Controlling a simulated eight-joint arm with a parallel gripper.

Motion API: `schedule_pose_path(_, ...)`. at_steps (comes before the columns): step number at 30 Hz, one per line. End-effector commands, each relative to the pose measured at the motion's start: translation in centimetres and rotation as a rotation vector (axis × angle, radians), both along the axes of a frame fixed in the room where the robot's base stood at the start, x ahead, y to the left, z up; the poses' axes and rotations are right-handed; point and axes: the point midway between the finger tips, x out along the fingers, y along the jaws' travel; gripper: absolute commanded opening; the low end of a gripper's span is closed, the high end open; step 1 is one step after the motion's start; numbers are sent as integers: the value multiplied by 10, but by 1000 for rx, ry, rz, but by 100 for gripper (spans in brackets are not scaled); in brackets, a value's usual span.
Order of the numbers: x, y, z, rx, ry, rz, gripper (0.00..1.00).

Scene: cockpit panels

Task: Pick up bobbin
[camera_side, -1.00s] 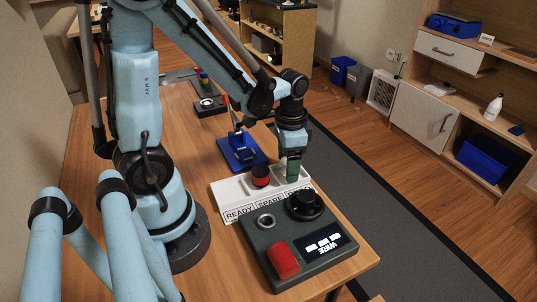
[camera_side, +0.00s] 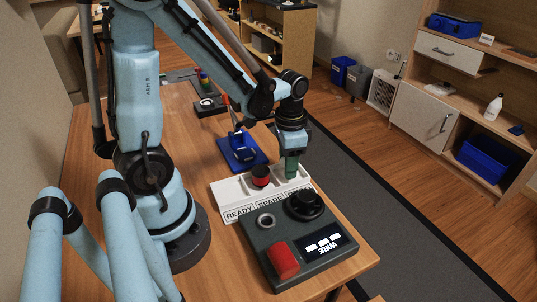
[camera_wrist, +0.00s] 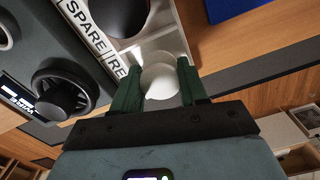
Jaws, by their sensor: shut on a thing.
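My gripper (camera_wrist: 158,88) is shut on a pale round bobbin (camera_wrist: 160,80), which shows between its two green fingers in the wrist view. In the side view my gripper (camera_side: 291,166) points down over the right end of the white tray (camera_side: 228,195); the held bobbin cannot be made out there. A red bobbin with a dark top (camera_side: 260,176) stands in the tray to the left of my gripper. The tray's front carries the labels READY and SPARE and a third, partly hidden one.
A dark console (camera_side: 325,262) with a black knob (camera_side: 305,204), a red button (camera_side: 283,262) and a lit WIRE display stands close in front of the tray. A blue stand (camera_side: 242,152) is behind the tray. The table edge is close on the right.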

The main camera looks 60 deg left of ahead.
Motion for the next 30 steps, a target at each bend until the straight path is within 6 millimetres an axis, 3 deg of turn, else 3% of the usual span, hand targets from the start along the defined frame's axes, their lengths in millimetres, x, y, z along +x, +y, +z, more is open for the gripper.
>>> schedule_pose_path(8, 0, 0, 15, 0, 0, 0, 12)
schedule_pose_path(13, -1, 0, 40, 0, 0, 0, 12)
schedule_pose_path(24, -27, -73, 86, -1, 0, -9, 12)
schedule_pose_path(30, -36, -98, 102, 0, 0, -4, 12)
